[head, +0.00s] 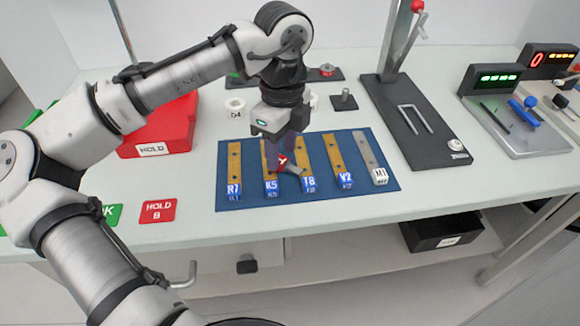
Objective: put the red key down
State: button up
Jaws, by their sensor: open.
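The red key (282,159), with a small red head and a pale metal part, is low over or on the blue mat (262,202), around the K5 and T8 strips. My gripper (287,150) points down right above it, with its jaws open around or just over the red head. The fingers look blurred and purple and partly cover the key. I cannot tell whether the key touches the mat or a strip.
The mat bears labelled strips: R7 (234,165), K5, T8, V2 (337,155) and a grey M1 (367,150). A red HOLD tray (165,130) stands left. A black stand (415,125) and lit stations (500,95) stand right.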

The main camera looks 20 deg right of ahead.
jog(key=shift+f, duration=0.95)
jog(key=shift+c, duration=0.3)
jog(key=c, duration=0.8)
jog(key=shift+o, duration=0.2)
jog(key=shift+r, duration=0.1)
